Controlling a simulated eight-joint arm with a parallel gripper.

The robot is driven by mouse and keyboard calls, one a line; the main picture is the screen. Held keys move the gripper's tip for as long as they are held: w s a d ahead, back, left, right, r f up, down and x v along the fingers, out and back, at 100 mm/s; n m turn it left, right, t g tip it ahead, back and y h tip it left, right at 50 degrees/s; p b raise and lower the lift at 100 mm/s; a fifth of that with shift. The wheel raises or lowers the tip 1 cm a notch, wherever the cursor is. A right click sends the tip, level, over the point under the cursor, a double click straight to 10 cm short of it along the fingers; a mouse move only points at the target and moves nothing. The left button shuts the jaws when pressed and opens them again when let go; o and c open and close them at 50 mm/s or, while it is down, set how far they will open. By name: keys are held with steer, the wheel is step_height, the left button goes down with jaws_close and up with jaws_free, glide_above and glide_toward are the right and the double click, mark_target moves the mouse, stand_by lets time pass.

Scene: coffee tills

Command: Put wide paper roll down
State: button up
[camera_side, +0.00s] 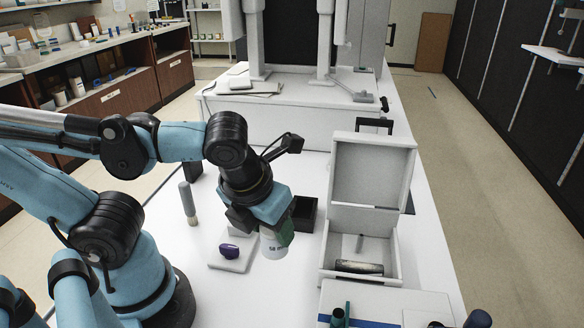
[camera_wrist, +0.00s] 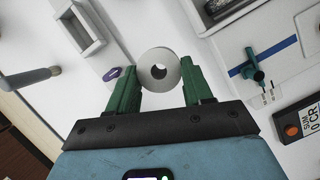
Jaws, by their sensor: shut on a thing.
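The wide paper roll (camera_side: 272,247) is white and hangs below my gripper (camera_side: 276,229) in the side view. In the wrist view the roll (camera_wrist: 160,53) shows its round end with a dark centre hole. My gripper's green fingers (camera_wrist: 160,80) are shut on it from both sides. In the side view the roll is to the right of a flat white pad (camera_side: 217,264) with a purple object (camera_side: 229,251). I cannot tell whether its lower end touches the table. To its right stands a white box with its lid open (camera_side: 375,168), with a dark-fronted part (camera_side: 359,267) inside.
A small black tray (camera_side: 304,214) is just behind the roll. A white unit with a blue stripe (camera_side: 377,323) and a green piece (camera_side: 338,318) is at the front right. White table shows between the pad and the box.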

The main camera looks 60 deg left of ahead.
mark_target(268, 256)
steer(key=shift+s+f, duration=0.15)
steer(key=shift+f, duration=3.95)
steer(key=shift+f, duration=0.1)
steer(key=o, duration=1.2)
steer(key=shift+c, duration=0.2)
